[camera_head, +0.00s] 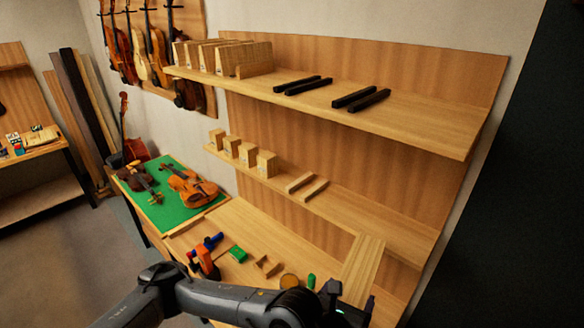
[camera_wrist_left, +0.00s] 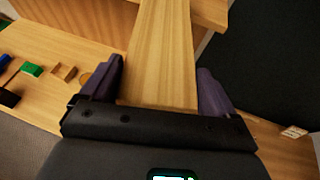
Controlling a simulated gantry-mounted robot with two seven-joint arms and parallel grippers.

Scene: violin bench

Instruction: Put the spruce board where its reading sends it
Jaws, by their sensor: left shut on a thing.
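The spruce board (camera_head: 364,266) is a pale, straight-grained plank in front of the lower shelf, at the right of the bench. It also shows in the left wrist view (camera_wrist_left: 163,55), running away between the fingers. My left gripper (camera_head: 346,298) is shut on its near end; in the left wrist view the dark purple fingers (camera_wrist_left: 155,90) stand on both sides of it. The board's near end is partly hidden by the gripper. No reading on the board can be made out. My right gripper is not in view.
The upper shelf (camera_head: 420,123) holds wood blocks and dark bars. The bench (camera_head: 240,212) carries small tools and a green block (camera_head: 238,254). Violins lie on a green mat (camera_head: 165,215).

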